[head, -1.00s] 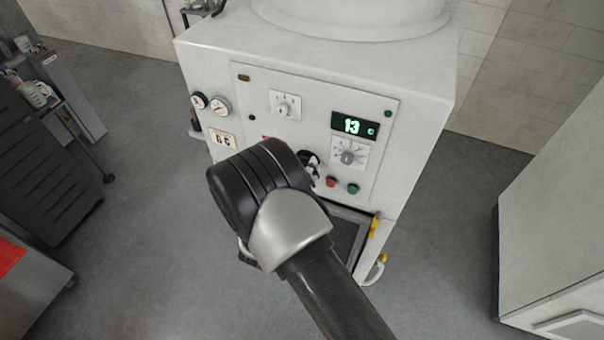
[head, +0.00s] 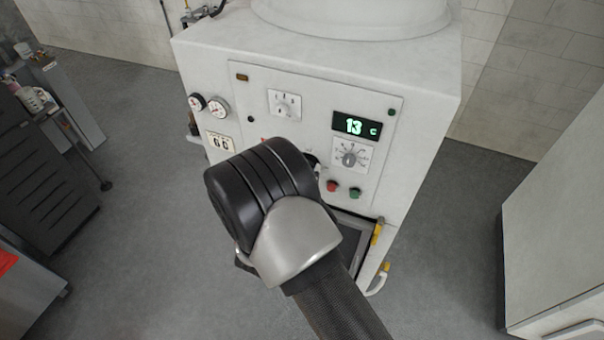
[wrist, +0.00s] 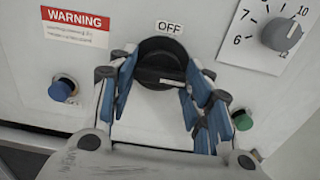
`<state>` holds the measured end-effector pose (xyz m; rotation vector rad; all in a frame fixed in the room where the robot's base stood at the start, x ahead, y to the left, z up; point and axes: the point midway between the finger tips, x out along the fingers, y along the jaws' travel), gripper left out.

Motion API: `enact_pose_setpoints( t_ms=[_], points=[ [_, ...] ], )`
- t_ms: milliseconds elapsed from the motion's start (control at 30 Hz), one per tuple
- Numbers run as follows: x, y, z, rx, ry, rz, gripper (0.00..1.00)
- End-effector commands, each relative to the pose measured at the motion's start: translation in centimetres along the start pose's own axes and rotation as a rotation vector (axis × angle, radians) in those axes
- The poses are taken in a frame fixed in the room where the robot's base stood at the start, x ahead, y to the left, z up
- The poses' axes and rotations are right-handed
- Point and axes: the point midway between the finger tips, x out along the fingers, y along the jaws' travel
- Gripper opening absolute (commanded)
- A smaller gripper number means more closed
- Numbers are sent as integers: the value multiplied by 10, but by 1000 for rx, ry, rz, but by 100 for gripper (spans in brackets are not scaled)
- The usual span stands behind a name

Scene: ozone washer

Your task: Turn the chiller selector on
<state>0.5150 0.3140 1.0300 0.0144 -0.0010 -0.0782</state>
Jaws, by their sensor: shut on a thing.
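The chiller selector (wrist: 160,56) is a round black knob with a raised grip bar, set in the white panel under an "OFF" label (wrist: 169,27) in the wrist view. My gripper (wrist: 163,78) has its blue-padded fingers on either side of the selector, shut on its grip bar. The bar looks roughly level, tilted slightly; its lower part lies between the fingers. In the head view my wrist covers the selector and nearly all of the gripper.
A warning label (wrist: 75,27) and a blue button (wrist: 62,89) lie left of the selector; a green button (wrist: 243,120) lies right. A numbered dial (head: 349,156) sits under a display (head: 357,125) reading 13. A red button (head: 332,186) is near my wrist.

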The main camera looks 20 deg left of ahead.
Motion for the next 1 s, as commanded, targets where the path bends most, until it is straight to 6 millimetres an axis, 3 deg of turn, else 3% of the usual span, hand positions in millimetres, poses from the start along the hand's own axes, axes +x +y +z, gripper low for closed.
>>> enact_pose_setpoints(
  t_ms=[267, 300, 567, 1000],
  points=[
    [0, 0, 0, 3, 0, 0, 22],
    [0, 0, 0, 3, 0, 0, 48],
    [0, 0, 0, 2, 0, 0, 65],
    [-8, 1, 0, -1, 2, 1, 66]
  ],
)
